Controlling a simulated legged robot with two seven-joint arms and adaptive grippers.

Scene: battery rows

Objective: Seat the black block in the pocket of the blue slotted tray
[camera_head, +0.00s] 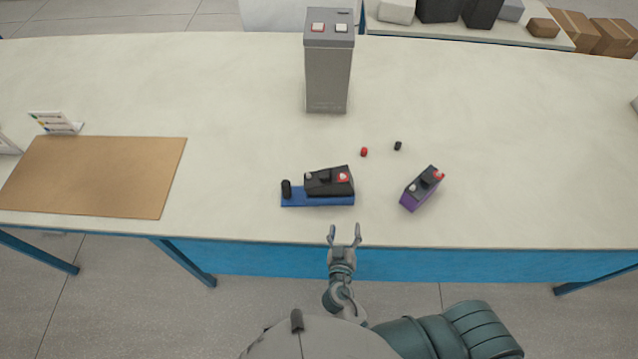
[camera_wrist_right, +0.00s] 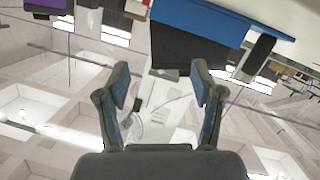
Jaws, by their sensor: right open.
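The blue slotted tray (camera_head: 300,201) lies near the table's front edge, with a black upright post at its left end. The black block (camera_head: 322,188), with a red and a grey terminal on top, rests on the tray's right part. It looks slightly skewed to the tray; whether it is down in the pocket I cannot tell. My right gripper (camera_head: 344,232) is open and empty, just in front of the tray at the table edge. The upside-down right wrist view shows the tray (camera_wrist_right: 215,17) and block (camera_wrist_right: 180,50) beyond my open fingers (camera_wrist_right: 160,78). My left gripper is not in view.
A purple block (camera_head: 412,196) with a black top lies right of the tray. Small red (camera_head: 364,152) and black (camera_head: 397,146) caps lie behind. A grey tower (camera_head: 328,80) stands at the back. A brown mat (camera_head: 95,177) lies left. The table right of the purple block is clear.

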